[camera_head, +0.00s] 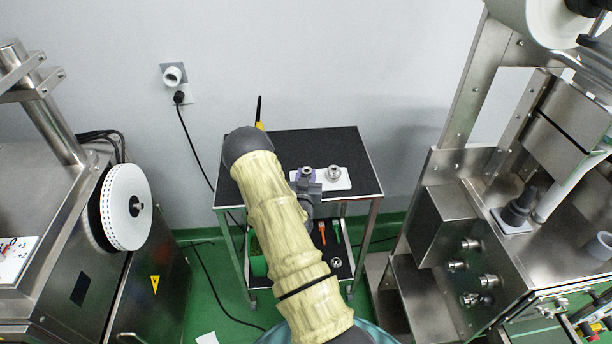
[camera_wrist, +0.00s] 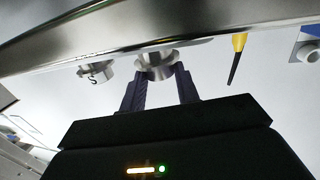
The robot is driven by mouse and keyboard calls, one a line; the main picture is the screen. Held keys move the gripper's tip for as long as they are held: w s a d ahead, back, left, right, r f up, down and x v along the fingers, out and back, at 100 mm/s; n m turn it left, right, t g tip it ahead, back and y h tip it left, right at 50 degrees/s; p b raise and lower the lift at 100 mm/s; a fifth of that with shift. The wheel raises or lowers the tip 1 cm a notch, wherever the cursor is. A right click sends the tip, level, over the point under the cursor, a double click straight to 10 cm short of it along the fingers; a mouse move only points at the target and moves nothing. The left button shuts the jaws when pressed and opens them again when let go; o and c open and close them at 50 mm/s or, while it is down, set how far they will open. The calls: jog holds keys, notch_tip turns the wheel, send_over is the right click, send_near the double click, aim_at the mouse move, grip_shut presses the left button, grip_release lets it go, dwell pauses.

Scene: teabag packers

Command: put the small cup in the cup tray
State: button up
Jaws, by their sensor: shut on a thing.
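My gripper (camera_wrist: 158,72) is shut on a small metal cup (camera_wrist: 157,66), with one dark finger on each side of it. In the head view my gripper (camera_head: 306,178) is over the left part of the white cup tray (camera_head: 342,184), and the top of the held cup (camera_head: 307,171) shows between the fingers. A second metal cup (camera_head: 333,172) stands on the tray to the right; a metal cup with a dark hook-shaped mark (camera_wrist: 95,74) shows left of the held one in the wrist view. Whether the held cup touches the tray is unclear.
The tray lies on a black-topped cart (camera_head: 350,147). A yellow-handled tool (camera_wrist: 238,44) is beside the cups in the wrist view. Steel machines (camera_head: 470,235) stand right and left of the cart. The cart top right of the tray is bare.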

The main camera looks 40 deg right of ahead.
jog(key=shift+f, duration=0.15)
jog(key=o, duration=1)
jog(key=shift+r, duration=0.2)
jog(key=b+v, duration=0.2)
jog(key=v, duration=1)
jog(key=shift+b, duration=0.3)
jog(key=shift+w+a, duration=0.1)
